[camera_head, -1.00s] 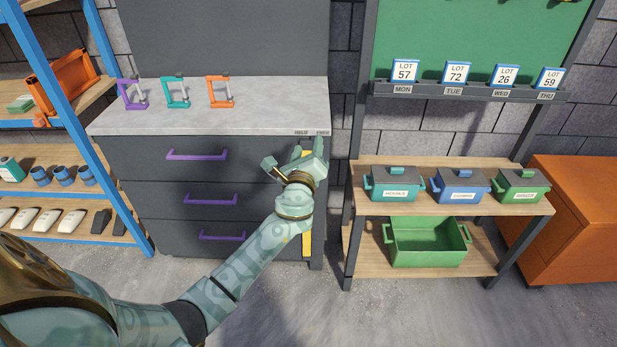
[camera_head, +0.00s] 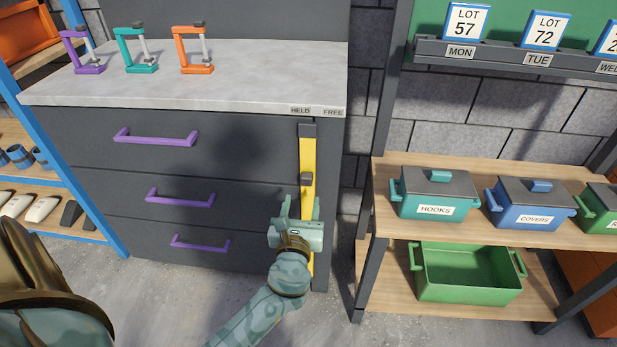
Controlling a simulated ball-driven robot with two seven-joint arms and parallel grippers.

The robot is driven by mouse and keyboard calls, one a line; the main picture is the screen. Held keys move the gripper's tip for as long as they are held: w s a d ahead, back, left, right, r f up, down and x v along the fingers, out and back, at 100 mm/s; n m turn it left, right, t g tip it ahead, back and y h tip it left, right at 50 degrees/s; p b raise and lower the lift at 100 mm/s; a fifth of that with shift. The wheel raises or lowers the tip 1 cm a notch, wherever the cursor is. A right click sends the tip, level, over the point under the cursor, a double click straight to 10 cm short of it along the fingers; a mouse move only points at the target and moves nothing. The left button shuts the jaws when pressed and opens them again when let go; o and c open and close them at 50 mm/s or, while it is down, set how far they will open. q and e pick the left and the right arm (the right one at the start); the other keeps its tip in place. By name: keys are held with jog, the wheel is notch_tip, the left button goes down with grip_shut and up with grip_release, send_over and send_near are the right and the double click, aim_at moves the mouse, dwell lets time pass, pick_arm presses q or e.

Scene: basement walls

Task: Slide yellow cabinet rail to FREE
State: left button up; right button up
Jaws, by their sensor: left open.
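The yellow rail (camera_head: 307,153) stands upright on the right front side of the grey cabinet (camera_head: 95,122), with a dark cap at its top and a dark knob (camera_head: 307,179) partway down. Its top is below the HELD label (camera_head: 300,110); the FREE label (camera_head: 333,112) is to the right. My left gripper (camera_head: 301,206) is open, its two fingers pointing up just below the knob, in front of the rail. The gripper and wrist hide much of the rail's lower part. I cannot tell whether they touch it. My right gripper is out of view.
Purple drawer handles (camera_head: 155,137) stick out left of the rail. Several clamps (camera_head: 136,50) stand on the cabinet top. A wooden shelf unit (camera_head: 388,173) with lidded boxes and an open green bin (camera_head: 468,278) stands close on the right. A blue-framed shelf is at left.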

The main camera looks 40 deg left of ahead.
aim_at(306, 181)
pick_arm(q)
jog(key=b+x, duration=0.1)
jog(key=x, duration=0.3)
jog(key=b+x, duration=0.1)
jog(key=x, duration=0.4)
jog(key=shift+w+f, duration=0.15)
jog(key=shift+f, duration=0.1)
jog(key=shift+w+a+r, duration=0.15)
jog(key=shift+w+a, duration=0.1)
jog(key=shift+w, duration=0.2)
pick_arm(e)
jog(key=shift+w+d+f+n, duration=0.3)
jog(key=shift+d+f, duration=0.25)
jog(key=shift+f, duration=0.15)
